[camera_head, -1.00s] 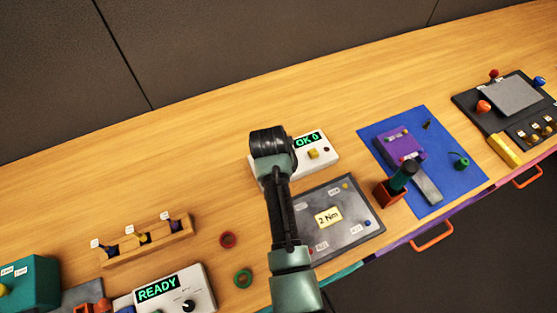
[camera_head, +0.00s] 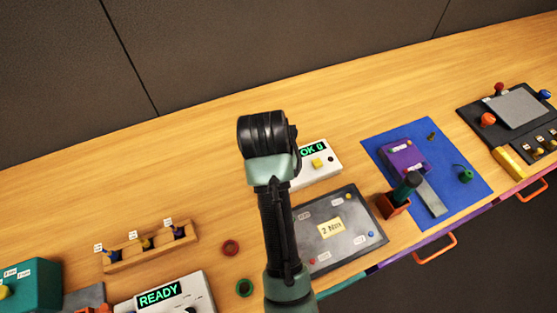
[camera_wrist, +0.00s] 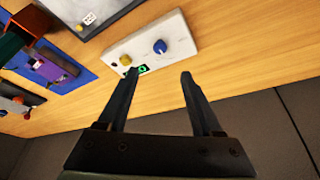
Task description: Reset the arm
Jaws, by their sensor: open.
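My arm (camera_head: 275,215) rises over the front of the bench in the head view, its black wrist end in front of a white box with a green display (camera_head: 318,166). The fingers are hidden there. In the wrist view my gripper (camera_wrist: 158,80) is open, its two black fingers apart with nothing between them. Beyond the fingertips, the white box (camera_wrist: 150,48) stands on the wooden bench with a blue knob, a pale yellow knob and its green display. The fingers look apart from it.
A grey panel (camera_head: 350,247) with a "2 Nm" label lies right of my arm. A wooden rack (camera_head: 150,247) and a "READY" box (camera_head: 195,291) stand left. The bench behind is clear.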

